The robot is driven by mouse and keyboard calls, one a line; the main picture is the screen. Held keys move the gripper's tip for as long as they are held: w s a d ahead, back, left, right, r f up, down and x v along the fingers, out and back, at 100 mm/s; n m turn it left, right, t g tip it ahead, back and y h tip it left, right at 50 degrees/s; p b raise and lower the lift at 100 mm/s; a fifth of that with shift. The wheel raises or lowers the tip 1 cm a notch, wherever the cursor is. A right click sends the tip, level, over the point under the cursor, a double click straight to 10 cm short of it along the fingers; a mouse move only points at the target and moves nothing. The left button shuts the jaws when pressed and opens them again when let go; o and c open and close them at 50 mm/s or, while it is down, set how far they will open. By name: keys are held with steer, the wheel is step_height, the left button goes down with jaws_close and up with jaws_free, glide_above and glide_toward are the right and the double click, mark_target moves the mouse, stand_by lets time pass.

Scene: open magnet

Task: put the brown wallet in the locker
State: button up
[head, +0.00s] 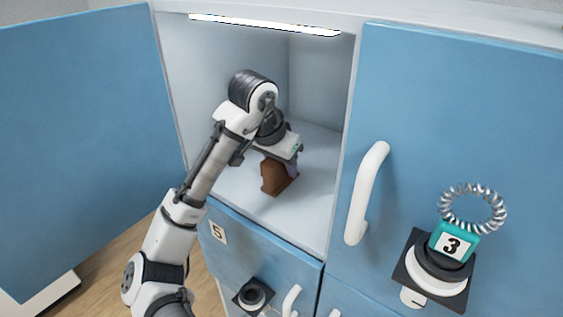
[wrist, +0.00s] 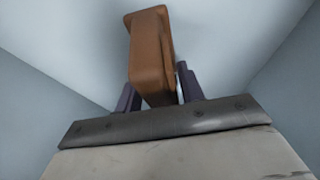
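The brown wallet (head: 278,177) is inside the open upper locker (head: 318,150), low over its pale floor. It stands on edge, and I cannot tell whether its lower edge touches the floor. My gripper (head: 281,157) reaches into the locker from above with the wallet at its fingers. In the wrist view the wallet (wrist: 150,55) lies between the two dark fingers of my gripper (wrist: 157,92), one close against each side. The wallet's upper part is hidden by the gripper in the head view.
The locker's blue door (head: 85,140) is swung open to the left. A closed blue door (head: 450,110) with a white handle (head: 366,193) and a lock with a coiled key band (head: 473,208) is at right. Locker 5 (head: 218,233) is below. Free floor surrounds the wallet.

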steer(key=shift+o, duration=0.7)
steer(key=shift+r, duration=0.1)
steer(key=shift+r, duration=0.25)
steer(key=v, duration=0.7)
steer(key=shift+r+b, duration=0.15)
steer(key=shift+b, duration=0.15)
